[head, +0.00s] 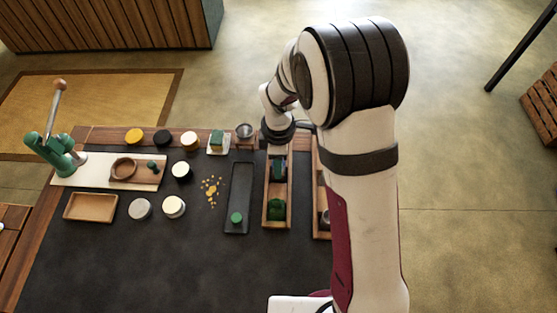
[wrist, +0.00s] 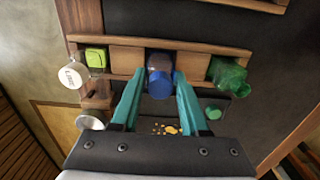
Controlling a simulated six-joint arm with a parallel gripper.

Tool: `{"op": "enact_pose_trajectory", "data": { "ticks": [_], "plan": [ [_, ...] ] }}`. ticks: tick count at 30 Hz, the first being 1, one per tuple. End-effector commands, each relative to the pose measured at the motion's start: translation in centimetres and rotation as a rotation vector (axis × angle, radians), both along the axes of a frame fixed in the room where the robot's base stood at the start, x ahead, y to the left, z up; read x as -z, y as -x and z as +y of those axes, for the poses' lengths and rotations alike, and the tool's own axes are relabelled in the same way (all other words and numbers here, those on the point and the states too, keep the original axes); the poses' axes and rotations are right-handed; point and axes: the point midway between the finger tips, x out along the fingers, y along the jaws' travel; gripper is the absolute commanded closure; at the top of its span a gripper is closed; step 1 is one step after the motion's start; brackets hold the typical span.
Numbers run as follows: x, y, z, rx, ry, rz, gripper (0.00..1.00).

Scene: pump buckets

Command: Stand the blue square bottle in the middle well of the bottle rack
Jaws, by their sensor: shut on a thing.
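The blue bottle (wrist: 160,80) is between the teal fingers of my gripper (wrist: 158,88), which is shut on it. In the wrist view it is over the middle part of the wooden bottle rack (wrist: 122,60), in line with the dark gap there. I cannot tell whether its base rests in the well. A green bottle (head: 276,210) stands in the near end of the rack and also shows in the wrist view (wrist: 228,76).
A dark tray (head: 240,185) with a green piece (head: 236,218) lies just left of the rack. Another wooden holder (head: 319,215) is close on the right, partly behind my arm. Yellow bits (head: 211,190) and several round lids lie farther left. The front table is clear.

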Motion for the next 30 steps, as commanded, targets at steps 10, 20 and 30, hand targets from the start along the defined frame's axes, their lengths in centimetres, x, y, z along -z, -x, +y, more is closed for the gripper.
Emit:
{"op": "enact_pose_trajectory", "data": {
  "ticks": [10,20,30],
  "plan": [
    [0.04,0.0,0.0,0.0,0.0,0.0,1.0],
    [0.7,-0.01,0.01,0.0,0.0,0.0,0.52],
    [0.69,0.0,0.0,0.0,0.0,0.0,0.21]
  ]
}}
